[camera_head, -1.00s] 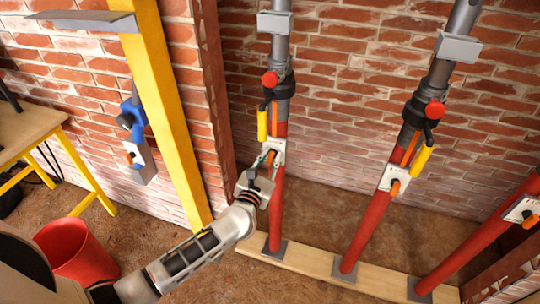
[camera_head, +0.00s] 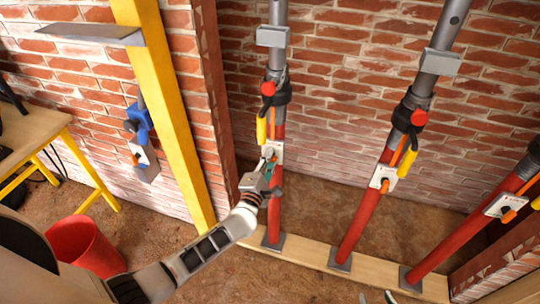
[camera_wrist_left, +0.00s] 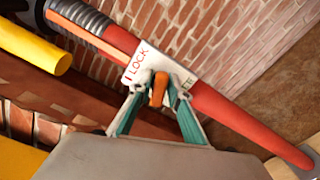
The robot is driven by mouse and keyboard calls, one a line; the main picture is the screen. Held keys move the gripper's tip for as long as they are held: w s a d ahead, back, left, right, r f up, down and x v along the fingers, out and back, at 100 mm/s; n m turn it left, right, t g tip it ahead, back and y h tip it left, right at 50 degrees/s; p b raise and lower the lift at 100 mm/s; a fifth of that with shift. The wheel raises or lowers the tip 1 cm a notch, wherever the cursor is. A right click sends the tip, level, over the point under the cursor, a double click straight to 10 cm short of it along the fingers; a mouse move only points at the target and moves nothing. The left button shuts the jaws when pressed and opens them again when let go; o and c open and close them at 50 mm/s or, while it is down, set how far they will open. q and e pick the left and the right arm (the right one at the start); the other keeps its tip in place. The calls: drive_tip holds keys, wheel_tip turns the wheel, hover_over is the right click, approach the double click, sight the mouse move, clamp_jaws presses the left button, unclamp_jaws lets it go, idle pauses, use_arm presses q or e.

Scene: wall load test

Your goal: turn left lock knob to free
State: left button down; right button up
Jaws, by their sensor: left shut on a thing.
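The left red prop (camera_head: 274,215) stands upright and carries a white lock plate (camera_head: 278,148). In the left wrist view the plate (camera_wrist_left: 146,62) reads "LOCK" on its left part; the lettering at its right end is partly covered. The orange lock knob (camera_wrist_left: 158,88) points up and down in that picture, between the two words. My left gripper (camera_wrist_left: 157,100) is shut on this knob, one finger on each side. In the head view my left gripper (camera_head: 268,166) hides most of the knob. Pale tips at the bottom edge seem to be my right gripper (camera_head: 377,298), mostly cut off.
Two more red props, the middle one (camera_head: 361,222) and the right one (camera_head: 455,240), stand on the wooden sill (camera_head: 312,257). A yellow post (camera_head: 172,120), a red bucket (camera_head: 85,245) and a table (camera_head: 30,135) are at left. A yellow handle (camera_wrist_left: 30,45) hangs near the left prop.

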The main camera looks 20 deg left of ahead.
use_arm(q)
drive_tip(key=shift+m+p, duration=0.35)
drive_tip(key=shift+m, duration=0.45)
drive_tip(key=shift+f+m+p, duration=0.15)
drive_tip(key=shift+m+p, duration=0.3)
drive_tip(key=shift+m, duration=0.75)
drive_tip(key=c, duration=2)
unclamp_jaws()
drive_tip(key=shift+c, duration=0.2)
drive_tip(key=s, duration=1.2)
drive_tip(key=shift+a, duration=0.2)
